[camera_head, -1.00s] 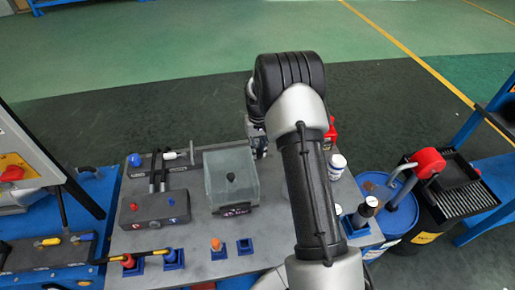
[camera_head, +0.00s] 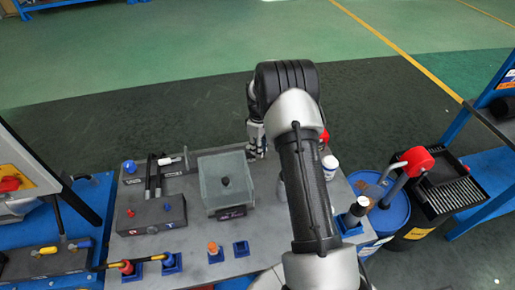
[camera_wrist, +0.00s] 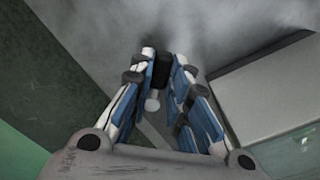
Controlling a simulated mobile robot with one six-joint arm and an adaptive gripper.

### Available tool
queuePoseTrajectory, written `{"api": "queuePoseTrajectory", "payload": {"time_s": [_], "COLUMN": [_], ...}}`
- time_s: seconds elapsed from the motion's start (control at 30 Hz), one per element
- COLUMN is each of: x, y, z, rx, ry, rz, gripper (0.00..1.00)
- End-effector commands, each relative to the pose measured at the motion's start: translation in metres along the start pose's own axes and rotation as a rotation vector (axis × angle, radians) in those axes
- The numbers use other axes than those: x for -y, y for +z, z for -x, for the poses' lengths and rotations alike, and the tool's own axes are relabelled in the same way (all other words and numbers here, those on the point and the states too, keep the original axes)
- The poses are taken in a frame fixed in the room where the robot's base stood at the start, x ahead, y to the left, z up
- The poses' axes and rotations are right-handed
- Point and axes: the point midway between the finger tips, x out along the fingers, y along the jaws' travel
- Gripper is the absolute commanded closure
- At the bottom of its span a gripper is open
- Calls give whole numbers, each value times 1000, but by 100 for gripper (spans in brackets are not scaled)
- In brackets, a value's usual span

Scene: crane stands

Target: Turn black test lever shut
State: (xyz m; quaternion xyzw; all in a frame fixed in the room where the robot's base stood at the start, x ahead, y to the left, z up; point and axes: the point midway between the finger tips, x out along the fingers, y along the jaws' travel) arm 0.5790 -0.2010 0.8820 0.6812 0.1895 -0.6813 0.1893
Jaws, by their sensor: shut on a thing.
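My gripper (camera_head: 257,138) is at the back edge of the grey bench, just right and behind the clear-lidded box. In the wrist view my gripper (camera_wrist: 165,62) has its blue-padded fingers shut around a small black piece (camera_wrist: 161,74), which appears to be the black test lever. A pale rounded knob (camera_wrist: 152,104) shows just below it between the fingers. The fingers hide most of the lever, and its angle cannot be told. In the head view the lever is hidden behind my gripper and arm.
The clear-lidded box (camera_head: 227,182) stands close by on the bench (camera_head: 195,240); its side also shows in the wrist view (camera_wrist: 265,95). A white container (camera_head: 330,163) and blue drum (camera_head: 392,214) are right.

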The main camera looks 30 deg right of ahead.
Motion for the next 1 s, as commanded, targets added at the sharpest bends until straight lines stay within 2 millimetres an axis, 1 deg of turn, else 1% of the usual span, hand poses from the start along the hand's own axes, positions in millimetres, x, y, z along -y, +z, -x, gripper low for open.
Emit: {"api": "queuePoseTrajectory", "payload": {"time_s": [0.3, 0.77, 0.8, 1.0], "x": [-4, -5, -5, -5], "y": [0, 0, 0, 0], "z": [0, 0, 0, 0], "rx": [0, 0, 0, 0], "ry": [0, 0, 0, 0], "rz": [93, 103, 103, 103], "gripper": [100, 100, 82, 68]}}
